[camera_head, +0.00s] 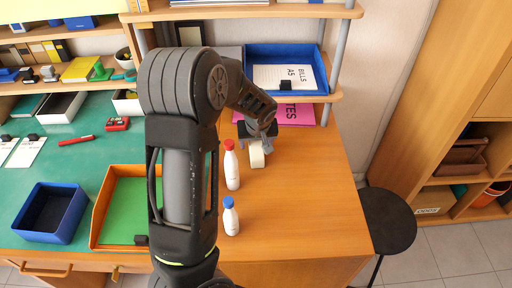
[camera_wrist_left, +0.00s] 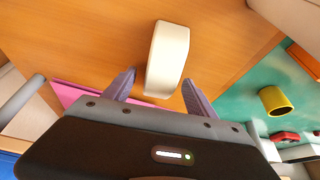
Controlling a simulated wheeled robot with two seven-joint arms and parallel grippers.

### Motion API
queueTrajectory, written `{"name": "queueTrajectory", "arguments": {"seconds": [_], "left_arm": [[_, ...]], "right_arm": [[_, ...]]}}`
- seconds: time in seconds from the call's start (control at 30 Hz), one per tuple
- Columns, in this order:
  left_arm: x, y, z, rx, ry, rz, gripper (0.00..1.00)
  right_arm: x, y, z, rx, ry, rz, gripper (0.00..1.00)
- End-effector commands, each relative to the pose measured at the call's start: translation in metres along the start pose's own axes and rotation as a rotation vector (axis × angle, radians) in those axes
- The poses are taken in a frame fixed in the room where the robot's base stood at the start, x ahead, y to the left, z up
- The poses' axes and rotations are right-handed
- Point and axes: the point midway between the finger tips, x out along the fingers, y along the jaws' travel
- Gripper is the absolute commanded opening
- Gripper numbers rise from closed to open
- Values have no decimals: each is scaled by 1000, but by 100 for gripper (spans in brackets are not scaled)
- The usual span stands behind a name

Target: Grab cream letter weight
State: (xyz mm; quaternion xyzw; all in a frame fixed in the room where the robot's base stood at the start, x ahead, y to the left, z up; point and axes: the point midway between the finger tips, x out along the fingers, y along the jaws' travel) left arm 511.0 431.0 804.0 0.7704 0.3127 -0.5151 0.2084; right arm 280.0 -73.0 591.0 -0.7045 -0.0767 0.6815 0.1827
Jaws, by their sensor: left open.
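The cream letter weight (camera_wrist_left: 168,58) is a pale rounded block on the wooden desk top. In the left wrist view it stands between and just beyond the two fingertips of my left gripper (camera_wrist_left: 156,88), with a gap on each side. In the head view the letter weight (camera_head: 257,155) shows just below my left gripper (camera_head: 258,140), whose fingers are partly hidden by its own wrist. My left gripper is open and empty. My right gripper is not in view.
A red-capped white bottle (camera_head: 232,168) stands close left of the letter weight, with a blue-capped bottle (camera_head: 230,218) nearer. A pink folder (camera_head: 288,114) lies behind, under the shelf with a blue tray (camera_head: 320,62). The wooden desk (camera_head: 310,200) is clear to the right.

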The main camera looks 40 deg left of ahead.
Motion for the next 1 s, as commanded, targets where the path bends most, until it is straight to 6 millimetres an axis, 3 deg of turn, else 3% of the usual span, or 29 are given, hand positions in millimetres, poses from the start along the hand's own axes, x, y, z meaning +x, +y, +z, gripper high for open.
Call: {"name": "queueTrajectory", "arguments": {"seconds": [0.67, 1.0], "left_arm": [[5, 0, 0, 0, 0, 1, 65], [5, 0, 0, 0, 0, 1, 37]], "right_arm": [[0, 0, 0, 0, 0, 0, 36], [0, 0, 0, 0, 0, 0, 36]]}}
